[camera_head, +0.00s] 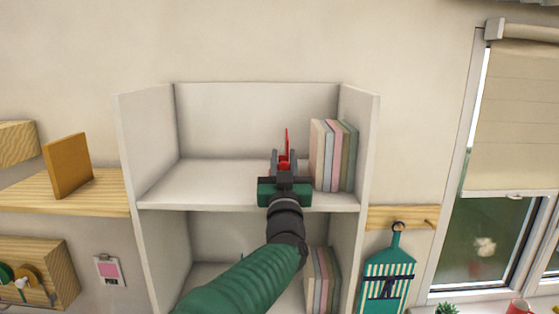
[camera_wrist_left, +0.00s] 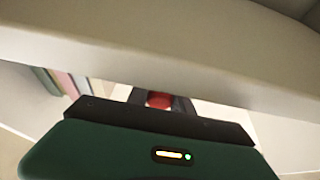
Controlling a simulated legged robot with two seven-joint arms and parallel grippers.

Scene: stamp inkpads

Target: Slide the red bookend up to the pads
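The red bookend (camera_head: 287,142) stands upright on the upper shelf, left of the pads, seen nearly edge-on. The pads (camera_head: 333,156) stand upright in a row against the shelf's right wall; a narrow gap separates them from the bookend. My left gripper (camera_head: 284,163) reaches in over the shelf's front edge, with its fingers on both sides of a red part of the bookend. In the left wrist view this red part (camera_wrist_left: 159,100) fills the space between the dark fingers; the gripper looks shut on it. My gripper hides the bookend's lower part. My right gripper is out of view.
The white shelf unit (camera_head: 151,205) has side walls and a front edge close under my left gripper. The upper shelf is clear left of the bookend. More upright pads (camera_head: 321,281) stand on the lower shelf. A wooden side shelf (camera_head: 105,190) is at left.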

